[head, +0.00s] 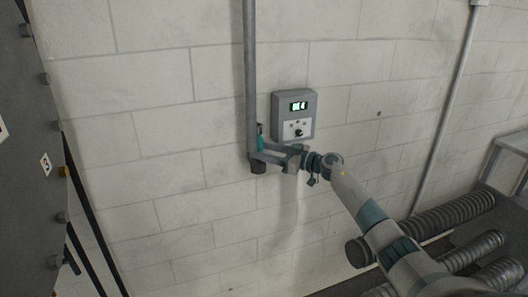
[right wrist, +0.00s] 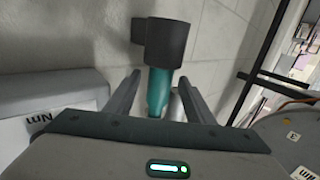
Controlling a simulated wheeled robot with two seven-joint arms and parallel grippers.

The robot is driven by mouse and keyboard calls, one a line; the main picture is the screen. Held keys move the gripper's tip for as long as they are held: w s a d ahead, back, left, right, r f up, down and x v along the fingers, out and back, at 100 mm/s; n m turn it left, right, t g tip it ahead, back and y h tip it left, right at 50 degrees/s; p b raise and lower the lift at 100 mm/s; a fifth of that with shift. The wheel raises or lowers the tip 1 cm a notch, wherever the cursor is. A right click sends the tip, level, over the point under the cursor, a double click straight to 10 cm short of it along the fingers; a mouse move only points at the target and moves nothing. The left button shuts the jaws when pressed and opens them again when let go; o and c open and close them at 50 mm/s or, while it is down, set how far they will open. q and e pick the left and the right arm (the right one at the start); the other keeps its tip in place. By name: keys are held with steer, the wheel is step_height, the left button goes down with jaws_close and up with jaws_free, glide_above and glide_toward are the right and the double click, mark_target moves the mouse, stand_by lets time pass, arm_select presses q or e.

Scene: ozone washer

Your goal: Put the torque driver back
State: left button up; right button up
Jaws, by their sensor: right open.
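The torque driver (head: 261,132), with a teal handle, stands upright at the wall beside the grey vertical pipe. Its lower end is in a dark round holder (head: 258,167). In the right wrist view the teal driver (right wrist: 158,90) reaches into the black cylindrical holder (right wrist: 168,42), and its lower part is hidden there. My right gripper (head: 266,156) is open, with one finger on each side of the driver. In the right wrist view a gap shows between the driver and each finger. My left gripper is not in view.
A grey control box (head: 294,116) with a green display is on the block wall just right of the pipe (head: 250,70). Ribbed hoses (head: 440,222) lie at the lower right. A dark cabinet (head: 30,150) stands at the left.

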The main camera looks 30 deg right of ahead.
steer(key=b+v, duration=0.4)
steer(key=v, duration=0.8)
stand_by(0.7)
